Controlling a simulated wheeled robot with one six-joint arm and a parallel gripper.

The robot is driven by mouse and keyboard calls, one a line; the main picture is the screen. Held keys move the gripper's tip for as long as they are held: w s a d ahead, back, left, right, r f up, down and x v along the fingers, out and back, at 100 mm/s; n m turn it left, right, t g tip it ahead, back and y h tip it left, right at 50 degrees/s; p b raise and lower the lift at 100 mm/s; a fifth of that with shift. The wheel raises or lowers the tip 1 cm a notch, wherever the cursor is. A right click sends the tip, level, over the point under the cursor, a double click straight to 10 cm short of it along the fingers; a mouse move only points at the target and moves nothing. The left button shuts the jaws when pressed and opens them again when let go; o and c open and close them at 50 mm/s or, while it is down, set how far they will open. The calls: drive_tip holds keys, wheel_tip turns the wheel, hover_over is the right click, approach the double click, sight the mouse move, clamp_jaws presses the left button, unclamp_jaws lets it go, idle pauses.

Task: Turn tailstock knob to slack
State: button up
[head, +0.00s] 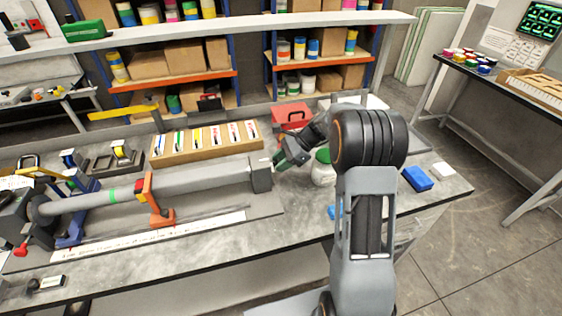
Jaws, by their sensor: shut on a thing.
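A grey tube (200,178) with a green band lies along a long fixture on the bench. A dark grey end block (261,174), which looks like the tailstock, stands at its right end. My gripper (274,161) reaches in from the right, beside the top of this block. It is shut on a small part there, apparently the tailstock knob, mostly hidden by the fingers. The knob's turn cannot be made out. An orange clamp (156,205) stands beside the tube. At the far left are a blue bracket (72,228) and a red knob (21,247).
A wooden rack (207,151) of cards stands behind the tube, and a red toolbox (292,114) behind my gripper. A white jar with green lid (322,172) stands close to my wrist. A blue block (417,179) lies to the right. The bench's front strip is mostly clear.

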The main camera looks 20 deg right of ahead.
drive_tip(key=shift+f+b, duration=0.1)
drive_tip(key=shift+b, duration=0.25)
